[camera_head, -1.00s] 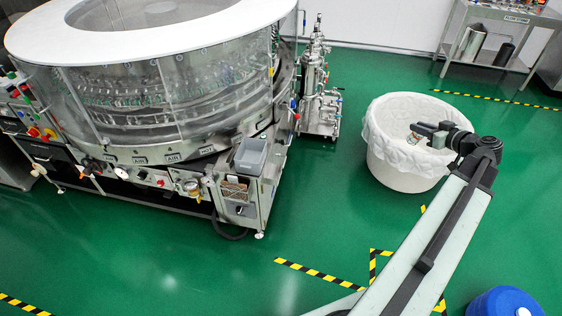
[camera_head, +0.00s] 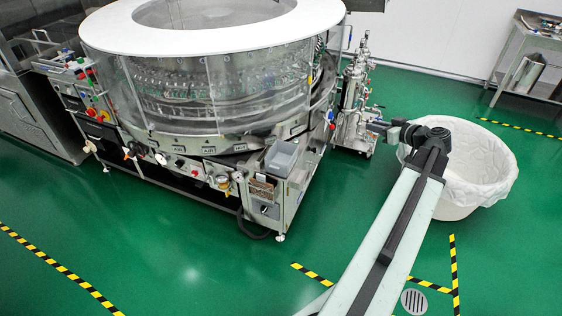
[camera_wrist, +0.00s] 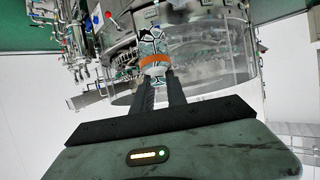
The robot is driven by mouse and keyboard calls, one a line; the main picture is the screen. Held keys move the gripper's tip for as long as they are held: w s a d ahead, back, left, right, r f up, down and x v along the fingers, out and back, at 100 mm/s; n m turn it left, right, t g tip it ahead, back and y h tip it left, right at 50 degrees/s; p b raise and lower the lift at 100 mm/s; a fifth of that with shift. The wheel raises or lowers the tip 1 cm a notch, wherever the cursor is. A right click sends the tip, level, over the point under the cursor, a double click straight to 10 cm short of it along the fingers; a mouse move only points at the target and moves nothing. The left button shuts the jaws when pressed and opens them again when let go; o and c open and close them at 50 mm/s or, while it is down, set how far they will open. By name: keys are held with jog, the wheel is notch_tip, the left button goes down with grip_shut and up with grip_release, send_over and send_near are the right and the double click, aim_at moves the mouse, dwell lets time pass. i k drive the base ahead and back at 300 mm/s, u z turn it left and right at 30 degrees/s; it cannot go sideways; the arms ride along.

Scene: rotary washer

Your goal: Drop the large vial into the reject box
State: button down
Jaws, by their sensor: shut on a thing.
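My gripper (camera_wrist: 160,92) is shut on a clear vial (camera_wrist: 154,46) with an orange band, seen in the wrist view. The vial sticks out beyond the fingertips. In the head view my gripper (camera_head: 376,126) is in the air, left of the white lined bin (camera_head: 490,190) and in front of the steel filter stand; the vial cannot be made out there. The bin is round and open. No label shows which one is the reject box.
The round rotary washer (camera_head: 215,40) fills the upper left. The steel filter stand (camera_head: 352,100) stands between it and the bin. A steel table (camera_head: 530,60) is at the far right. The green floor (camera_head: 170,255) in front is clear, with striped tape and a drain (camera_head: 414,301).

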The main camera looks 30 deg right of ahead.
aim_at(281, 160)
jog(key=z, duration=0.05)
jog(key=i, duration=1)
jog(key=u, duration=0.05)
